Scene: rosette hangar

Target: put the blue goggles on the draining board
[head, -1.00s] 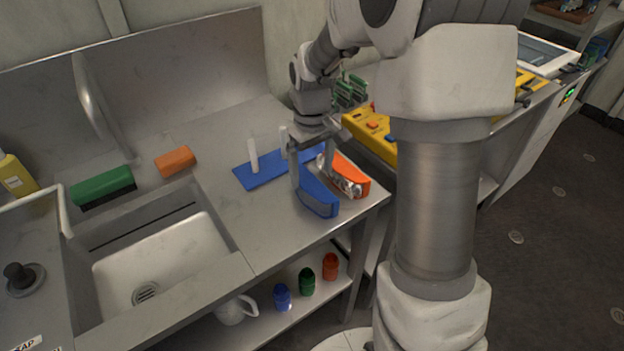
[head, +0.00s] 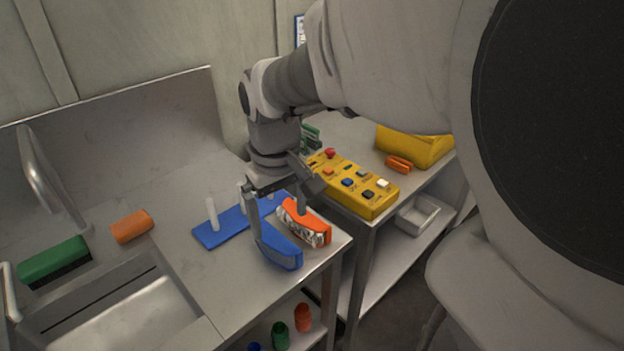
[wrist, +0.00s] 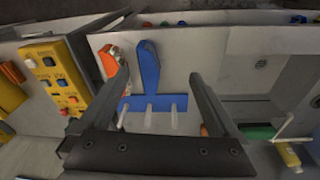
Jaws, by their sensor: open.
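The blue goggles (head: 282,252) lie on the steel worktop near its front right corner. The orange goggles (head: 314,232), with a clear lens, lie close on their right. A flat blue board with upright white pegs (head: 212,237) lies just behind them, and it also shows in the wrist view (wrist: 180,102); I take it as the draining board. My gripper (head: 278,228) is open above the goggles, pointing down. In the wrist view the blue goggles (wrist: 148,64) appear between my open fingers (wrist: 158,76), nearer the left one. The gripper hides part of the board and goggles.
A yellow control box (head: 350,185) stands on the bench to the right. Bare worktop (head: 195,275) lies left of the goggles.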

